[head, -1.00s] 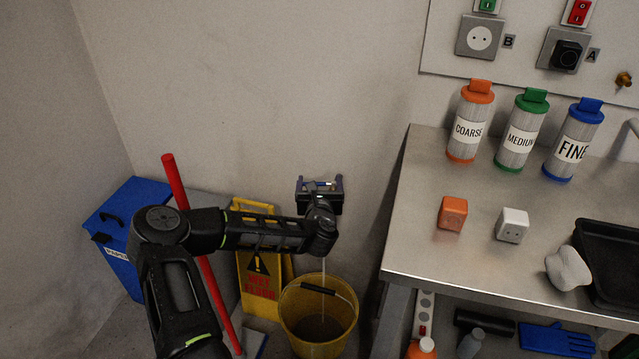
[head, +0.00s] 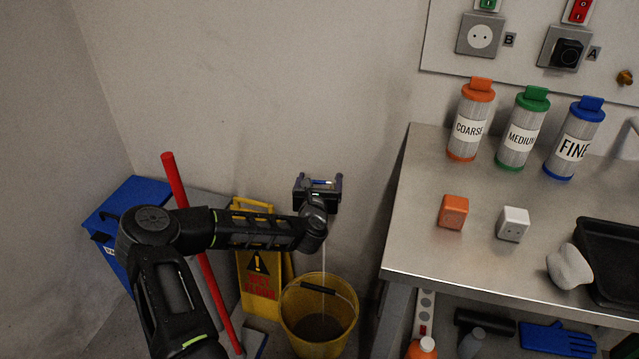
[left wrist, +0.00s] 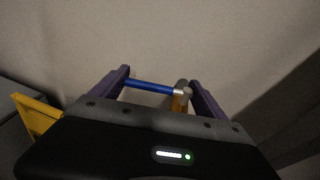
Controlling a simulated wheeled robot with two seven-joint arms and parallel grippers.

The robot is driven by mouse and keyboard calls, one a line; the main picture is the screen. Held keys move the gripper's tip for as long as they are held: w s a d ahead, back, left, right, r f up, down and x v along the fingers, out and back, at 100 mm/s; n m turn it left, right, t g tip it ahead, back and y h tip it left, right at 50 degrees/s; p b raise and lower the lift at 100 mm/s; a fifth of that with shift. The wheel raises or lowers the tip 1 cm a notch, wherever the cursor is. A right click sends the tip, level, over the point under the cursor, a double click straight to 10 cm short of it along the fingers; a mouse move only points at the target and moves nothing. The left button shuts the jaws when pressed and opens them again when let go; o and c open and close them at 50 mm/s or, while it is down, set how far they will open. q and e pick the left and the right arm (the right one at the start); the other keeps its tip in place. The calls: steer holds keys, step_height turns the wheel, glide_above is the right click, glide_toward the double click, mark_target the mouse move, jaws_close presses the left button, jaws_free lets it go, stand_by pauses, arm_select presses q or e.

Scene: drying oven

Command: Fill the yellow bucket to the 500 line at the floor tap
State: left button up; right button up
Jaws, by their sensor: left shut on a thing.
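The yellow bucket (head: 336,338) stands upright on the floor, its dark handle lying across the opening. A thin stream of water (head: 323,270) falls into it, and dark liquid (head: 318,326) covers its bottom. I cannot read any level line inside. My left gripper (head: 320,183) is above the bucket at the wall, shut on the tap's blue lever (left wrist: 150,87). In the left wrist view the lever spans between the purple fingers, with the brass tap body (left wrist: 180,100) beside the right finger. My right gripper is out of view.
A yellow wet-floor sign (head: 258,265), a red pole (head: 190,230) and a blue bin (head: 125,215) stand left of the bucket. A steel bench (head: 440,255) with filters and blocks is on the right. Lower shelf items sit beneath it.

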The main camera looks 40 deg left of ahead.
arm_select(q)
steer(key=shift+w+a+f+m+t+h+b, duration=0.15)
steer(key=shift+m+t+h+b, duration=0.15)
steer(key=shift+m+h, duration=0.2)
steer(key=shift+w+a+m+t+h+b, duration=0.1)
steer(key=shift+a+m+t+h+b, duration=0.1)
steer(key=shift+m+h+b, duration=0.3)
steer(key=shift+w+d+r+h, duration=0.1)
steer(key=shift+r+h, duration=0.1)
steer(key=shift+h, duration=0.3)
steer(key=o, duration=1.2)
steer(key=p+v, duration=0.1)
steer(key=v, duration=0.7)
steer(key=shift+f, duration=0.15)
